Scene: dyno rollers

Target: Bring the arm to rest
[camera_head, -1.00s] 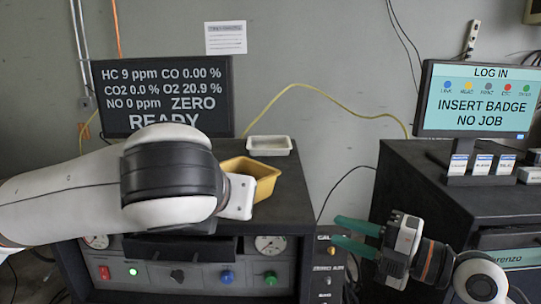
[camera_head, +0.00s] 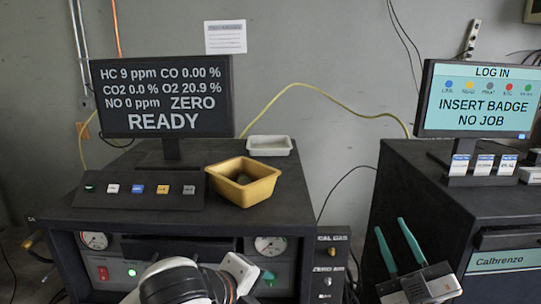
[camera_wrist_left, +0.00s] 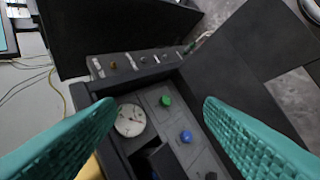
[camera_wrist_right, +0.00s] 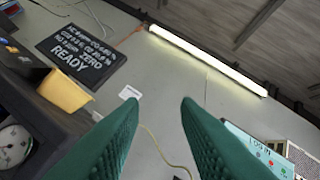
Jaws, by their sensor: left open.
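My right gripper (camera_head: 397,246) shows at the lower right in the head view, its two green fingers apart and pointing up, with nothing between them. In the right wrist view its fingers (camera_wrist_right: 158,125) are spread in front of the bare wall. My left arm shows low at the bottom of the head view, in front of the analyzer cabinet, with its fingers mostly hidden. In the left wrist view my left gripper (camera_wrist_left: 165,135) is open and empty, with the front panel's gauge, green knob and blue knob seen beyond the fingers.
A yellow bin (camera_head: 243,181) with something dark inside and a white tray (camera_head: 269,145) stand on the analyzer cabinet (camera_head: 300,208). The analyzer monitor (camera_head: 163,97) reads READY. A login monitor (camera_head: 477,98) and badge holders (camera_head: 484,166) stand on the right cabinet (camera_head: 420,190).

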